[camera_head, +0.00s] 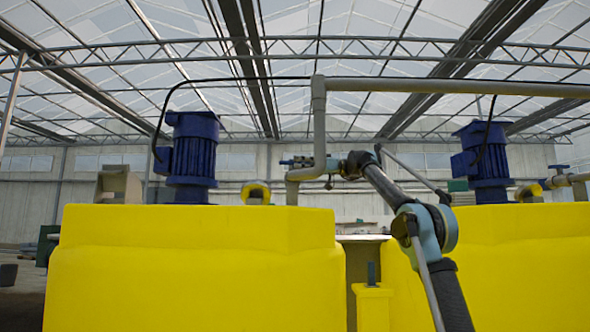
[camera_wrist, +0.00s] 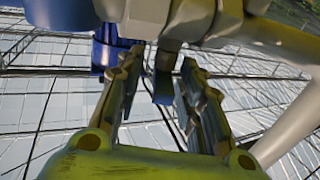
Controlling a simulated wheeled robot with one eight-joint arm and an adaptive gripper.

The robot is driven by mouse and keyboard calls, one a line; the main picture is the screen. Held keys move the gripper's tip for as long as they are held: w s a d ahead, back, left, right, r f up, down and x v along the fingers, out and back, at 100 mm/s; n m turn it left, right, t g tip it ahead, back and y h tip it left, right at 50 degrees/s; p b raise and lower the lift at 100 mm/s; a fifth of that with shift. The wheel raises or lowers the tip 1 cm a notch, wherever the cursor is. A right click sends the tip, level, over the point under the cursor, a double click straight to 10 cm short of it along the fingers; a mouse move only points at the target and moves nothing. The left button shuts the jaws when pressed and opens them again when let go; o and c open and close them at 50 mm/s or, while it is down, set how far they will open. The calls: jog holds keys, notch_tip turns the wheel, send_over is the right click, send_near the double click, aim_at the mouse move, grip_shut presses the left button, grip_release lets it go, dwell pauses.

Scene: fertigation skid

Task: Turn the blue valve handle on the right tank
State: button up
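Two yellow tanks stand side by side in the head view, the left tank (camera_head: 190,265) and the right tank (camera_head: 510,265). A blue valve handle (camera_head: 560,168) shows small on the pipe above the right tank, at the picture's right edge. Another valve with a blue handle (camera_head: 296,162) is on the pipe over the left tank's right end. My gripper (camera_head: 337,165) is beside this left valve. In the wrist view my gripper (camera_wrist: 160,68) has its fingers apart, with a dark bluish piece (camera_wrist: 163,90) showing between them. I cannot tell whether the fingers touch it.
Blue motors stand on the left tank (camera_head: 193,155) and the right tank (camera_head: 487,160). A beige pipe (camera_head: 319,125) rises near my gripper and runs right overhead (camera_head: 450,88). Black cables hang by the motors. A gap with a yellow post (camera_head: 372,305) lies between the tanks.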

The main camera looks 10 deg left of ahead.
jog(key=v, duration=0.9)
jog(key=shift+w+d, duration=0.25)
jog(key=shift+w, duration=0.05)
